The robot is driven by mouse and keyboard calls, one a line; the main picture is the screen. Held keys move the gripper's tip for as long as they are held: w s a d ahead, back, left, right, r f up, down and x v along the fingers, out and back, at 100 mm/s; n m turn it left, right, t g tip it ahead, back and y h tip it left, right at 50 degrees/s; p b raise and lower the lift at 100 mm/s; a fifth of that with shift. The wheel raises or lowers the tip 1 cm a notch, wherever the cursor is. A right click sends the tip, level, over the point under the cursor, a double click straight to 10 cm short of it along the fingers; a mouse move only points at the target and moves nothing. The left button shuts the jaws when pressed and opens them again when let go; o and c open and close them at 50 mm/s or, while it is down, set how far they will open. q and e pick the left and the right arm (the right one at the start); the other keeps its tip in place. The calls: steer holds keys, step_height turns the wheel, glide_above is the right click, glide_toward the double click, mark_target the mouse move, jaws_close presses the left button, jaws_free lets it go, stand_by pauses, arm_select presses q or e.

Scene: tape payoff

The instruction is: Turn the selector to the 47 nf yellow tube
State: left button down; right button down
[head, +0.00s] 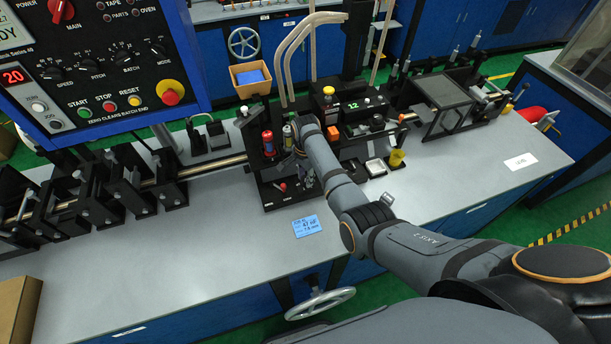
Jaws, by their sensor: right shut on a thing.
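My right gripper (306,180) reaches down in front of the black tube station (270,195) at the middle of the bench. It is shut on a small part low at the front of the station, which appears to be the selector; the fingers hide most of it, so its pointing direction cannot be told. A red tube (267,142) stands upright left of my wrist, and a pale tube with a green band (287,138) stands beside it. My wrist may hide another tube. A blue card (306,226) on the bench reads 47 nF. My left gripper is not in view.
A small red-tipped part (282,186) lies just left of the gripper. A yellow cup (396,158) and a white tray (376,167) stand to the right. A control panel (100,65) overhangs the left. The front bench top (190,260) is mostly clear.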

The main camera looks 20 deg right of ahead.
steer(key=n+p, duration=0.2)
steer(key=n, duration=0.1)
steer(key=shift+r+n, duration=0.15)
steer(key=shift+n, duration=0.25)
steer(key=n+p, duration=0.1)
steer(key=n, duration=0.1)
steer(key=shift+n, duration=0.4)
steer(key=n+p, duration=0.1)
steer(key=n, duration=0.2)
steer(key=shift+n, duration=0.3)
steer(key=n+p, duration=0.1)
steer(key=n, duration=0.5)
steer(key=shift+p, duration=0.3)
steer(key=n, duration=0.6)
steer(key=shift+n+p, duration=0.35)
steer(key=shift+n, duration=0.05)
steer(key=c, duration=1)
jaws_free()
